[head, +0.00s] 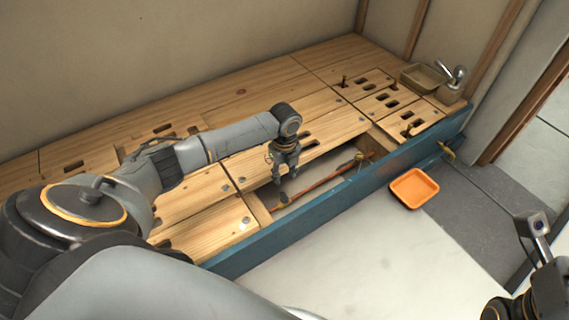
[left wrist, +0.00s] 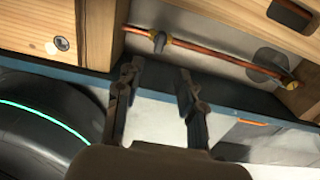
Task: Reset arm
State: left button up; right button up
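My left arm reaches in from the left in the head view, over the wooden platform (head: 210,220). My left gripper (head: 287,180) points down above an opening in the boards. In the left wrist view its two fingers (left wrist: 158,85) are spread apart with nothing between them. A copper pipe (head: 325,180) runs through the opening; it also shows in the left wrist view (left wrist: 215,56), with a grey fitting on it just beyond the fingertips. My right arm shows only in part at the bottom right of the head view, and its fingers cannot be made out.
A blue beam (head: 350,200) edges the platform. An orange tray (head: 414,188) lies on the floor in front of it. A tan tray (head: 422,78) and a metal-handled object (head: 453,84) stand at the platform's far right. The pale floor in front is clear.

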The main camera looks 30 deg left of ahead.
pick_arm(q)
jog(key=shift+r, duration=0.6)
